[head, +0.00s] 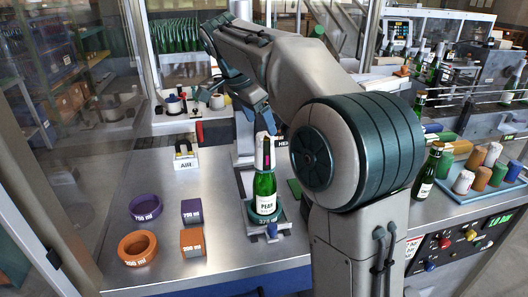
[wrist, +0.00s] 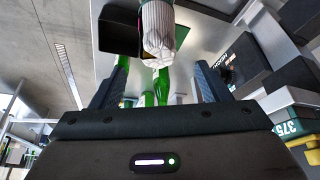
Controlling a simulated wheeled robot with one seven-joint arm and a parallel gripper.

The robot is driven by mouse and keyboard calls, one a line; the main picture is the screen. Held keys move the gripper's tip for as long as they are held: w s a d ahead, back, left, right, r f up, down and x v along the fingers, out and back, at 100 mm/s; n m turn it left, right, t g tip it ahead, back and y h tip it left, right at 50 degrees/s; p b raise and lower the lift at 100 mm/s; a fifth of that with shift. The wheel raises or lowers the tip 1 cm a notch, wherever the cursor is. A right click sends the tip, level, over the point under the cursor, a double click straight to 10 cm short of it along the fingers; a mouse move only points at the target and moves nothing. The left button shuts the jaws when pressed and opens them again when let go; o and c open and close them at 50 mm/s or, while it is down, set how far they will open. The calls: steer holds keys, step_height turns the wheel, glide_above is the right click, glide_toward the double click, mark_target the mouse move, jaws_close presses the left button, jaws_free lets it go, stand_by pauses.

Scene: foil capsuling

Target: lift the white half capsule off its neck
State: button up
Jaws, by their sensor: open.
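The white half capsule (head: 260,152) sits on the neck of the green bottle labelled PEAR (head: 265,190), which stands upright in a green holder. A dark and pink strip shows beside the white on the neck. In the wrist view the pleated white capsule (wrist: 158,32) shows near the top, with green glass (wrist: 161,82) nearby. My gripper (head: 262,110) is just above the bottle in the head view, partly hidden by my arm. In the wrist view my gripper (wrist: 162,68) has its two fingers apart, with the capsule beyond and roughly between them. I cannot tell whether either finger touches it.
At right are another bottle (head: 428,172) and a tray (head: 462,191) of coloured capsules.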

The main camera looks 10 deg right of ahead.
mark_target(264, 135)
steer(key=shift+p+x, duration=0.5)
steer(key=shift+x, duration=3.15)
steer(key=shift+s+a, duration=0.1)
steer(key=shift+s, duration=0.05)
steer(key=c, duration=0.7)
